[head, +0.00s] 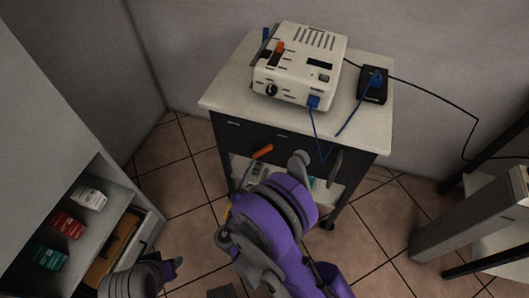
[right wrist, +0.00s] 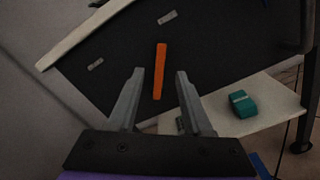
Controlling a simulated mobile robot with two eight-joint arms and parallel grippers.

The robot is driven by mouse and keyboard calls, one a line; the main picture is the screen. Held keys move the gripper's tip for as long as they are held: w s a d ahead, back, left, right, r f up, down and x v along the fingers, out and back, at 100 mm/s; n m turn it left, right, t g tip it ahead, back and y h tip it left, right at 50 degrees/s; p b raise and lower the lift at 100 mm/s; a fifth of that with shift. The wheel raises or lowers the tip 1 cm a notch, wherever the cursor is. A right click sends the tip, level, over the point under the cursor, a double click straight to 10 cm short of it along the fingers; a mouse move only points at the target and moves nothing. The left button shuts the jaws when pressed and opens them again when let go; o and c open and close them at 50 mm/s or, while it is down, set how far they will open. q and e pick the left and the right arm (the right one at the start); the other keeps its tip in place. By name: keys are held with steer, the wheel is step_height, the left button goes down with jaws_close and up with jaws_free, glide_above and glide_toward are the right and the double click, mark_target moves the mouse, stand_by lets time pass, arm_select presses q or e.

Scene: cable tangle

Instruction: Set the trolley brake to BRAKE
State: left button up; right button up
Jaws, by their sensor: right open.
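The trolley (head: 210,101) stands against the back wall with a dark front panel. An orange brake lever (head: 263,151) sits on that panel and also shows in the right wrist view (right wrist: 160,70). Two small pale labels (right wrist: 167,17) (right wrist: 95,64) lie on either side above it; their words are too small to read. My right gripper (right wrist: 160,73) is open, with the lever between its two fingers in the picture; I cannot see contact. In the head view my purple right arm largely hides this gripper. A grey part of my left arm (head: 140,280) shows at lower left, its jaw state unclear.
A white device (head: 318,50) and a black box (head: 373,86) with blue cables stand on the trolley top. A teal box (right wrist: 240,103) lies on its lower shelf. An open shelf unit (head: 98,160) is at left, a table (head: 480,215) at right.

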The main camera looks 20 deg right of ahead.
mark_target(267, 150)
steer(key=x, duration=0.7)
steer(key=shift+d, duration=0.1)
jaws_close()
steer(key=shift+f, duration=0.1)
stand_by(1.1)
